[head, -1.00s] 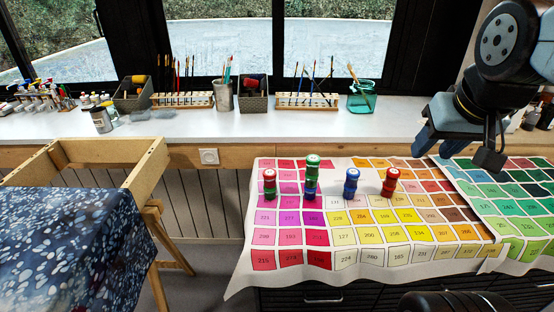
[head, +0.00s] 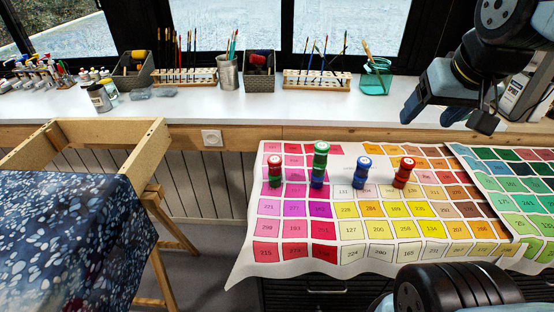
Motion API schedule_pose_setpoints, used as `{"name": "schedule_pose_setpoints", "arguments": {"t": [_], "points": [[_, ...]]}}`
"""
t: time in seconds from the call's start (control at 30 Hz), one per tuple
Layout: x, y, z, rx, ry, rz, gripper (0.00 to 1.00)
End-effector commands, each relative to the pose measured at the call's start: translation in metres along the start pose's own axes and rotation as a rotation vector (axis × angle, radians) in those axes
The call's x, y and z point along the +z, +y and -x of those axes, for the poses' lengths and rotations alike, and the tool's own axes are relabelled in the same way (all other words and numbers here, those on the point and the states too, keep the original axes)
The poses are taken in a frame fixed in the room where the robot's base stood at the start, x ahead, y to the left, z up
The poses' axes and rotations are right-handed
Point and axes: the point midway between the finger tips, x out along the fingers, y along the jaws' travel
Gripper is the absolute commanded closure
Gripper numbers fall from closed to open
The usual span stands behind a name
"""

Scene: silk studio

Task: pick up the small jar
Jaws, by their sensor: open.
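Several small jars stand on the printed colour chart (head: 290,258). One at the left (head: 275,171) is red with some green. Beside it is a taller green and blue one (head: 320,163), which looks like one jar stacked on another. Right of these stand a blue jar with a pale lid mark (head: 362,173) and a red jar (head: 404,173). Which one is the small jar I cannot tell. My gripper (head: 445,120) is open and empty at the upper right. It appears above and to the right of the red jar, apart from all the jars.
A white counter (head: 200,110) along the window holds brush racks (head: 317,79), a metal cup (head: 228,74), a teal glass container (head: 375,78) and paint bottles. A wooden frame with dark speckled cloth (head: 70,240) stands at left. The chart around the jars is clear.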

Motion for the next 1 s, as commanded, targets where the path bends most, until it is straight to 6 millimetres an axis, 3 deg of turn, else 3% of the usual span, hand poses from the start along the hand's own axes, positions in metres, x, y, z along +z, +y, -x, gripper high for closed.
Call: {"name": "schedule_pose_setpoints", "arguments": {"t": [0.2, 0.5, 0.73, 1.0], "points": [[-0.038, -0.032, -0.045, -0.084, -0.033, 0.062, 0.22], [-0.072, -0.096, -0.115, -0.153, -0.072, 0.146, 0.22], [-0.08, -0.157, -0.172, -0.171, -0.09, 0.225, 0.22], [-0.071, -0.227, -0.23, -0.165, -0.087, 0.326, 0.22]]}}
